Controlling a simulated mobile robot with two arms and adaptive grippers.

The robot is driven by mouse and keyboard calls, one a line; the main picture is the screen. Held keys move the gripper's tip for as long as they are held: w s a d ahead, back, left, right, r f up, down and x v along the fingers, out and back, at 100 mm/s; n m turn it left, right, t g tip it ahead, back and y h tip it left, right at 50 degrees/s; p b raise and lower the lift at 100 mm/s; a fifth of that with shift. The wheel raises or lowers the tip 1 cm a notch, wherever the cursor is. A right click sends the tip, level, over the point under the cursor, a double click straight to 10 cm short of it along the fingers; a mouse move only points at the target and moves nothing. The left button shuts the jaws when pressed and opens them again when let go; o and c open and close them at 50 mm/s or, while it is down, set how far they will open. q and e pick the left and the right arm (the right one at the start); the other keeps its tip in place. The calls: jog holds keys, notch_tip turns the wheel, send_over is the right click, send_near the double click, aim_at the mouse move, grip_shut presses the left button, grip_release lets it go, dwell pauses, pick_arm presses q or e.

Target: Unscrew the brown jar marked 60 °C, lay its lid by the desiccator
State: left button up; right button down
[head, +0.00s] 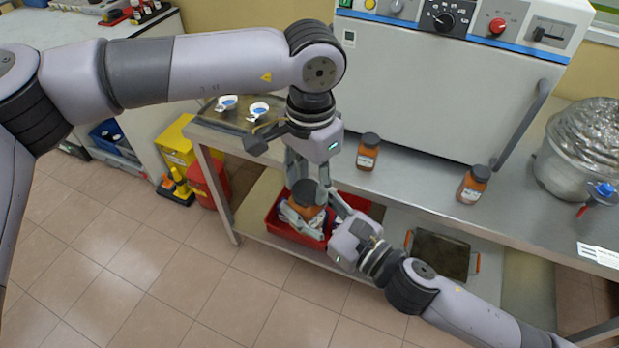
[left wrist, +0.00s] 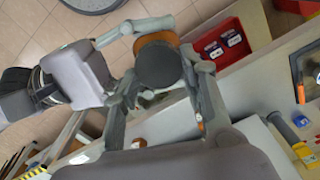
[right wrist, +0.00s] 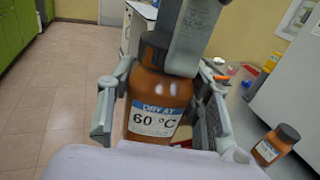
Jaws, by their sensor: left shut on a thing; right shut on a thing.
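The brown jar with its 60 °C label (right wrist: 152,108) is upright in the right wrist view. Its dark lid (left wrist: 160,64) sits on it, with no clear gap visible. My right gripper (head: 335,205) is shut around the jar body from the side. My left gripper (head: 308,180) comes from above, its fingers shut on the lid; one finger partly hides the lid in the right wrist view. Both hold the jar in the air in front of the bench. The desiccator (head: 582,150), a rounded glass vessel with a blue-knobbed tap, stands on the bench at far right.
Two other brown jars (head: 367,152) (head: 473,186) stand on the steel bench (head: 415,188) before the oven (head: 430,90). Bare bench lies between the right jar and the desiccator. A red tray (head: 276,225) is on the shelf below. Two small dishes (head: 259,110) sit at the bench's left.

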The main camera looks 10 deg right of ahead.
pick_arm(q)
jog(key=shift+s+d, duration=0.15)
jog(key=shift+c, duration=0.8)
jog(key=n, duration=1.5)
jog(key=shift+a, duration=0.25)
jog(key=n, duration=0.5)
jog(key=shift+a+r+n, duration=0.1)
jog(key=shift+a+n, duration=0.05)
jog(key=shift+n, duration=0.25)
jog(key=n, duration=0.3)
jog(key=shift+n, duration=0.4)
pick_arm(e)
jog(key=shift+a+r, duration=0.1)
pick_arm(q)
jog(key=n, duration=0.4)
jog(key=shift+a, duration=0.1)
jog(key=n, duration=0.3)
jog(key=shift+n, duration=0.3)
jog(key=n, duration=0.4)
jog(key=shift+s, duration=0.1)
jog(key=n, duration=0.5)
jog(key=shift+s+n, duration=0.1)
jog(key=shift+n, duration=0.3)
jog(key=n, duration=0.5)
jog(key=shift+r+n, duration=0.1)
jog(key=shift+n, duration=0.3)
jog(key=n, duration=0.6)
jog(key=shift+d, duration=0.2)
